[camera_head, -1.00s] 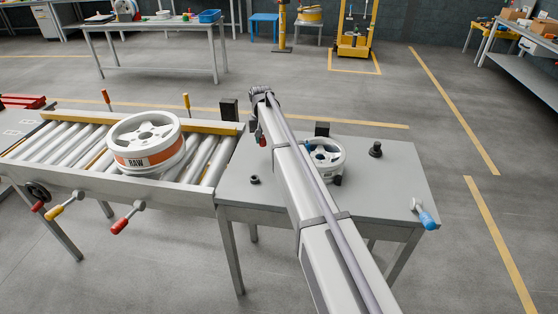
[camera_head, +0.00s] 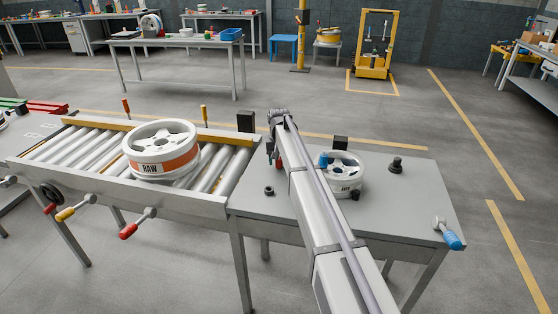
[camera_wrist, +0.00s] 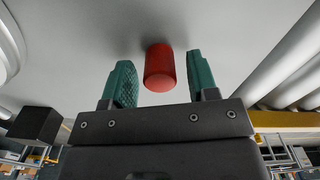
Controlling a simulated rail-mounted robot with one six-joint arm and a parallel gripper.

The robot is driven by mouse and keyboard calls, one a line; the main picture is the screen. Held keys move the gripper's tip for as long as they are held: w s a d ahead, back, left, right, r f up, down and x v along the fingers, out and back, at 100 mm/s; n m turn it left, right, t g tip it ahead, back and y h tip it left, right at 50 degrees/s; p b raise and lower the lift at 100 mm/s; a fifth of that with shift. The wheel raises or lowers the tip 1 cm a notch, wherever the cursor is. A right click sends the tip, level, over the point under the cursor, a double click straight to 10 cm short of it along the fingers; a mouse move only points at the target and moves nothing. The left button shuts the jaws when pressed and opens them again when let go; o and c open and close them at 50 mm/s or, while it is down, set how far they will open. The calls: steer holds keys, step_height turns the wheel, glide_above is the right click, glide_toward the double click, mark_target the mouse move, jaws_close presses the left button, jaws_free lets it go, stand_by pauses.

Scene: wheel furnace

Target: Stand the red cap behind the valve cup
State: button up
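The red cap (camera_wrist: 160,68) is a small red cylinder standing on the grey table top in the wrist view. My gripper (camera_wrist: 159,62) has two green fingers, one on each side of it, with visible gaps, so it is open. In the head view the red cap (camera_head: 279,160) shows beside the end of my arm, partly hidden; the fingers are not clear there. A small dark, hollow cup-like piece (camera_head: 269,190), which looks like the valve cup, stands on the table nearer the front edge, left of my arm.
A white wheel (camera_head: 346,185) lies on the table (camera_head: 400,210) behind my arm, with a blue piece (camera_head: 323,160) by it. A black knob (camera_head: 396,165) and a blue-handled tool (camera_head: 447,233) are to the right. A RAW wheel (camera_head: 160,155) lies on the rollers.

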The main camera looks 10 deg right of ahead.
step_height(320, 180, up, 13)
steer(key=p, duration=1.3)
steer(key=shift+n, duration=0.7)
steer(key=s, duration=4.1)
steer(key=shift+s+a+f+b, duration=0.25)
steer(key=shift+s+f+b, duration=0.05)
steer(key=shift+f+b, duration=0.05)
